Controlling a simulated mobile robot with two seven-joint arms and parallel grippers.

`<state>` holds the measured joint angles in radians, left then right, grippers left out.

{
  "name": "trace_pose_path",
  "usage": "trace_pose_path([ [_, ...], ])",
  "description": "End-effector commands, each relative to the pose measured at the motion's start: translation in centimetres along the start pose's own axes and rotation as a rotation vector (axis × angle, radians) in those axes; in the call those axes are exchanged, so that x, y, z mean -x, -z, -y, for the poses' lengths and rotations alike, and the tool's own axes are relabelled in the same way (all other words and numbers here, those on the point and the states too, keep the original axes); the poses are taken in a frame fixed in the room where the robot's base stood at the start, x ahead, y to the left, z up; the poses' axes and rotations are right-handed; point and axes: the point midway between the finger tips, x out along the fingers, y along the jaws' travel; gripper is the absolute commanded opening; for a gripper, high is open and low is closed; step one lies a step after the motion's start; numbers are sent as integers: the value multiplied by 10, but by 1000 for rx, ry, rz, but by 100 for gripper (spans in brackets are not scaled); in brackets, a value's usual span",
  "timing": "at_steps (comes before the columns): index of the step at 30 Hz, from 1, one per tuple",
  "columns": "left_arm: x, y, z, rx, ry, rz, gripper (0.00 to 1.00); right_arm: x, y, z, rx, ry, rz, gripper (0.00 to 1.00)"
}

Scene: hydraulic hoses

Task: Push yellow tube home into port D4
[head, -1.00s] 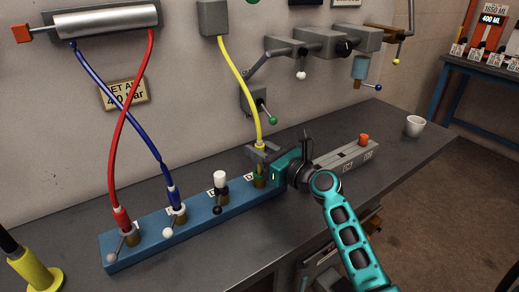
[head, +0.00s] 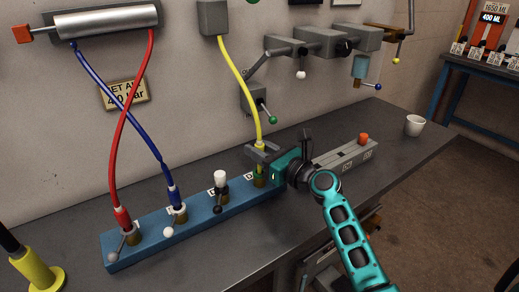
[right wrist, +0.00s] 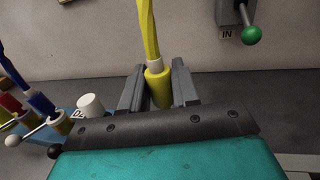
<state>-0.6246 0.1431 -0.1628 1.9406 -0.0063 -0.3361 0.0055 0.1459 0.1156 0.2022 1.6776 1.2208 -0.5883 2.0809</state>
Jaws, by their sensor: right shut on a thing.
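The yellow tube (head: 241,85) hangs from a grey box on the wall and runs down to the right end of the blue manifold block (head: 196,217). My right gripper (head: 261,150) is shut on the tube's yellow end fitting, just above the rightmost socket, port D4 (head: 260,181). The fitting (right wrist: 158,84) stands nearly upright between the two grey fingers in the right wrist view. Its lower end meets the socket in the head view, but how deep it sits cannot be told. My left gripper is not in view.
A blue hose (head: 115,117) and a red hose (head: 121,140) go into the manifold's left sockets. A white-capped port (head: 220,181) stands left of my right gripper. A grey block with an orange knob (head: 345,153) and a white cup (head: 414,125) are to the right.

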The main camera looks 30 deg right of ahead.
Motion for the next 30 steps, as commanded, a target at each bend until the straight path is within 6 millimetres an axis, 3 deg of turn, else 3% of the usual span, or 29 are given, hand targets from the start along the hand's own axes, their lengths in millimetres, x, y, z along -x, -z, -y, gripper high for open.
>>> trace_pose_path([
  [22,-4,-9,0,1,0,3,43,0,14,0,-1,0,0,0],
  [23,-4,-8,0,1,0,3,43,0,13,0,-1,0,0,33],
  [30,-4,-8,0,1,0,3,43,0,14,0,-2,-1,-4,56],
])
